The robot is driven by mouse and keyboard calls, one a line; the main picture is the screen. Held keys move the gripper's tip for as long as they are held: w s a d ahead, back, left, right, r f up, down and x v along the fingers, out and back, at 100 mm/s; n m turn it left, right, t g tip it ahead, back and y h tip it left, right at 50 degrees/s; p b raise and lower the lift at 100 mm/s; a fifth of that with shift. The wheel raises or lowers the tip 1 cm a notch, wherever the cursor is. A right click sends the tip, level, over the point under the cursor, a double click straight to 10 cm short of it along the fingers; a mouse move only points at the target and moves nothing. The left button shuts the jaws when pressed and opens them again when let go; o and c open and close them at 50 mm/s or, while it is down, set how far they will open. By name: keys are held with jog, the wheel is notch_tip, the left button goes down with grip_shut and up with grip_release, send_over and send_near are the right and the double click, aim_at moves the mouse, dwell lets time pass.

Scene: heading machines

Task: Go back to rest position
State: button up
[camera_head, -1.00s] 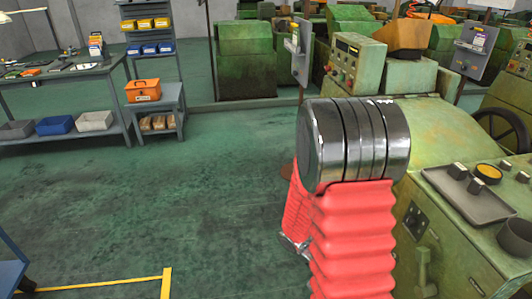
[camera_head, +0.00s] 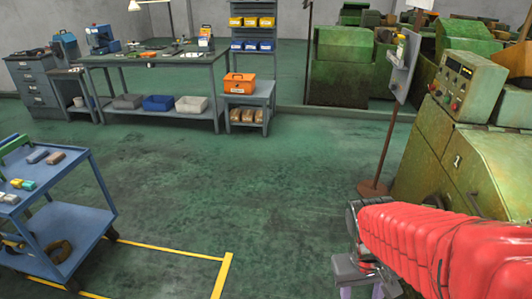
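My arm in its red ribbed sleeve reaches in from the right edge of the head view. My gripper (camera_head: 362,288) hangs from the arm's grey end at the bottom, right of the middle. Two pale purple finger parts show there with a gap between them. Their tips are cut off by the lower edge, so I cannot tell whether it is open or shut, or holds anything.
A blue cart (camera_head: 72,220) with small parts stands at left by a yellow floor line (camera_head: 225,275). A workbench (camera_head: 150,60) and an orange toolbox (camera_head: 240,85) are behind. Green machines (camera_head: 470,150) stand at right, with a sign post (camera_head: 385,145). The middle floor is clear.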

jog(key=a+r+t+y, duration=0.1)
jog(key=a+r+t, duration=0.5)
jog(key=r, duration=0.8)
jog(key=a, duration=0.2)
jog(key=shift+w+a+n+y, duration=0.3)
jog(key=shift+w+n, duration=0.05)
jog(key=shift+n, duration=0.05)
jog(key=shift+f, duration=0.1)
jog(key=shift+c, duration=0.3)
